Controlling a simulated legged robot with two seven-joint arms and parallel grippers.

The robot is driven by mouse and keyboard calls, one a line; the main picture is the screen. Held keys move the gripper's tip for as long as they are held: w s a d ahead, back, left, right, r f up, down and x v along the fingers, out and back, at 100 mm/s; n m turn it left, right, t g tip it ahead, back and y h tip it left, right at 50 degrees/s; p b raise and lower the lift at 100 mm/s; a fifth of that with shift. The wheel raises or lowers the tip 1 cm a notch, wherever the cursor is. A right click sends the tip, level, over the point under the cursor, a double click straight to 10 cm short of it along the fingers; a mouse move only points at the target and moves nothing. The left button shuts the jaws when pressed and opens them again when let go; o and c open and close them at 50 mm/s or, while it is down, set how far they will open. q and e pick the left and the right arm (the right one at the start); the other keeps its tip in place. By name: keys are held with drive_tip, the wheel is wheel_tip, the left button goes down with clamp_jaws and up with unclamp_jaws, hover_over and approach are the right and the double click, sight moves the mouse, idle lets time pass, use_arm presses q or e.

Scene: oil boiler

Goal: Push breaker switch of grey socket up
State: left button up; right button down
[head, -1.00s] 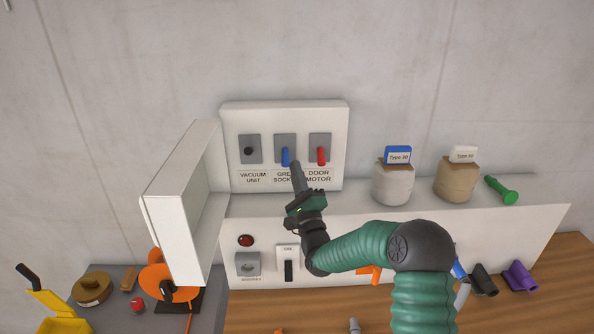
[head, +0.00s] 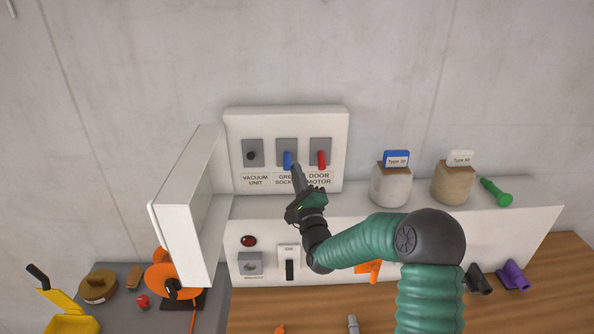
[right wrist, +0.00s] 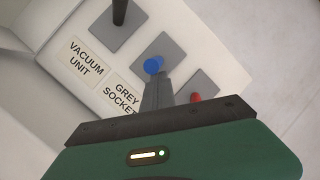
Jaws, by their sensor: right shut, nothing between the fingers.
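The breaker panel (head: 240,127) on the wall holds a black switch (head: 251,155), a blue switch (head: 288,160) above the grey socket label (head: 284,181), and a red switch (head: 321,159) above the door motor label. The blue and red levers hang downward. My right gripper (head: 297,172) is shut and empty, its fingertips just below the blue switch. In the right wrist view the blue switch (right wrist: 153,65) shows right at the fingertips (right wrist: 157,84). I cannot tell whether they touch. My left gripper is not in view.
The panel's white door (head: 183,215) stands open on the left. A white sack (head: 390,187) and a tan sack (head: 452,185) stand on the ledge to the right, beside a green handle (head: 496,192). A grey socket (head: 250,263) and an ON switch (head: 289,268) sit below.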

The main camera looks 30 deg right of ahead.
drive_tip(key=shift+s+a+r+m+g+p, duration=0.15)
drive_tip(key=shift+r+g+p, duration=0.35)
drive_tip(key=shift+p, duration=0.65)
drive_tip(key=shift+s+r+m+g+p, duration=0.1)
drive_tip(key=shift+r+m+g+p, duration=0.1)
drive_tip(key=shift+g+p, duration=0.7)
drive_tip(key=shift+f, duration=0.2)
